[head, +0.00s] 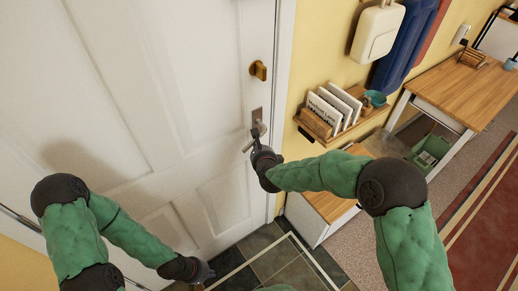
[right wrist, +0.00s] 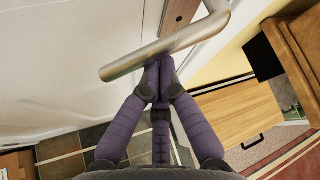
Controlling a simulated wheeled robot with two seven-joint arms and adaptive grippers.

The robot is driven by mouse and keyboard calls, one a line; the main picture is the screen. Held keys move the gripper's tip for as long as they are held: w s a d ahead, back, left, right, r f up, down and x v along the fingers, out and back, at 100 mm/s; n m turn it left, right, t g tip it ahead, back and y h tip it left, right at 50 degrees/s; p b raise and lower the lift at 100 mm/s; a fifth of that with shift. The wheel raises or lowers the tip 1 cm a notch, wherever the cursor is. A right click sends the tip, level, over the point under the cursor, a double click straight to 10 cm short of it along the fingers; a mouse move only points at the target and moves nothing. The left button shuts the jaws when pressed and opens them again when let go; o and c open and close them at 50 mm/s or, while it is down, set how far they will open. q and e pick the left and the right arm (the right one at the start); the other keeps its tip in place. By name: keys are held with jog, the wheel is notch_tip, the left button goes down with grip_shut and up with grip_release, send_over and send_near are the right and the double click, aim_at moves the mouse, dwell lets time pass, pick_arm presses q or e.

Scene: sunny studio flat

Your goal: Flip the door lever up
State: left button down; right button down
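The silver door lever (head: 247,146) sits on a brown backplate (head: 257,115) near the right edge of the white door (head: 170,100). In the right wrist view the lever (right wrist: 165,47) crosses above centre, its free end pointing left. My right gripper (head: 256,140) is at the lever. In the right wrist view its purple fingers (right wrist: 158,72) come together at the tips, which are partly hidden behind the lever bar. Whether they touch it is unclear. My left gripper (head: 205,277) is low by the door's bottom, away from the lever; its fingers are too small to judge.
A brass deadbolt knob (head: 258,70) sits above the lever. A wall shelf (head: 325,125) with upright cards and a bowl (head: 375,98) stands right of the door, above a low wooden-topped cabinet (head: 325,200). Dark tiles (head: 270,260) cover the floor below.

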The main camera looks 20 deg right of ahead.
jog(key=r+m+y+b, duration=0.1)
jog(key=b, duration=0.1)
jog(key=a+r+m+g+y+b, duration=0.1)
jog(key=b, duration=0.1)
jog(key=shift+s+a+r+m+g+y, duration=0.1)
jog(key=shift+s+r+m+g+y, duration=0.1)
jog(key=shift+m+g+y, duration=0.15)
jog(key=shift+a+r+b, duration=0.1)
jog(key=shift+r+b, duration=0.25)
jog(key=shift+r, duration=0.1)
jog(key=shift+f, duration=0.15)
jog(key=shift+f+b, duration=0.2)
jog(key=shift+b, duration=0.25)
send_near(252, 142)
jog(key=shift+s+d+f, duration=0.35)
jog(key=shift+f, duration=0.2)
jog(key=shift+s+d+f, duration=0.35)
jog(key=shift+f, duration=0.2)
